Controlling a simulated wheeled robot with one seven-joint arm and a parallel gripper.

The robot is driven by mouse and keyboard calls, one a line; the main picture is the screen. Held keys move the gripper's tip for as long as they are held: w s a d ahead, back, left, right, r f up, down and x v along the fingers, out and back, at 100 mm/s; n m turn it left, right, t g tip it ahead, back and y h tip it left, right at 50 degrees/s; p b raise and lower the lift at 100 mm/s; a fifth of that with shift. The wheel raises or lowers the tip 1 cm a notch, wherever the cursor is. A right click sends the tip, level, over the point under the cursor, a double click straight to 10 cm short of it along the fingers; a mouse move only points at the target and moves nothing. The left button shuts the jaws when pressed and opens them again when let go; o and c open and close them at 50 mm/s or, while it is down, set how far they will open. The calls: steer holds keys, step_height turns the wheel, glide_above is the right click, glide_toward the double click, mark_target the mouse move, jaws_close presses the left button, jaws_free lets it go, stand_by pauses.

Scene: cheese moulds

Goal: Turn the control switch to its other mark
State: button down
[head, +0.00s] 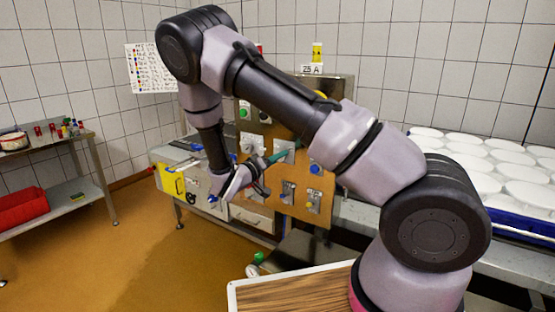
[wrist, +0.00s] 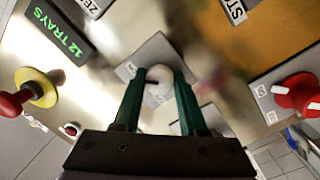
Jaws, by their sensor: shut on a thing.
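In the wrist view, a pale round knob (wrist: 158,75), the switch between my fingers, sits on a grey plate (wrist: 150,52) fixed to the control panel. A short dark line shows on or beside the knob. My gripper (wrist: 158,92) has its two green fingers closed on the knob, one on each side. In the head view, my gripper (head: 280,156) reaches the upright brown panel (head: 270,130) from the left. The knob cannot be made out there. The marks on its plate are too blurred to read.
In the wrist view, a red knob (wrist: 298,94) is on the right; a red button on yellow (wrist: 38,88) and a "12 TRAYS" display (wrist: 58,32) are on the left. In the head view, a blue knob (head: 315,168) is right of my fingers. White moulds (head: 490,165) stand farther right.

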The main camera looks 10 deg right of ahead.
steer(key=shift+n, duration=0.3)
steer(key=n+t, duration=0.1)
steer(key=n, duration=0.8)
steer(key=n+t, duration=0.1)
steer(key=n, duration=0.8)
steer(key=shift+n, duration=0.3)
steer(key=shift+c, duration=2.4)
jaws_free()
